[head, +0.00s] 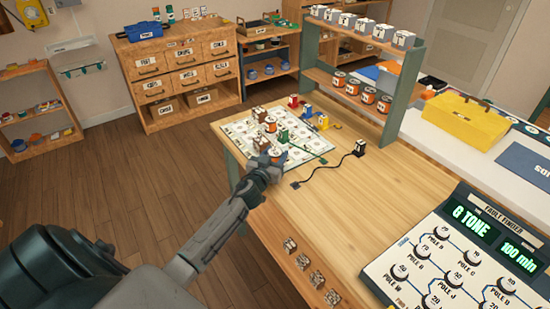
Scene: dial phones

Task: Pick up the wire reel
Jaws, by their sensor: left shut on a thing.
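My left gripper (268,163) reaches in from the lower left to the near edge of the white patterned board (236,131) on the wooden bench. It is shut on a small reel (279,154) with orange and bluish parts, which looks like a wire reel. The fingers hide part of it, and I cannot tell whether it is clear of the board. Another orange-sided reel (271,125) stands on the board farther back. My right gripper is not in view.
Small brown blocks (259,114) and a green piece (283,135) stand close to the gripper. A black cabled device (359,148) sits to the right. A shelf rack (392,85) holds several orange reels or cans. A dial panel (455,260) fills the lower right.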

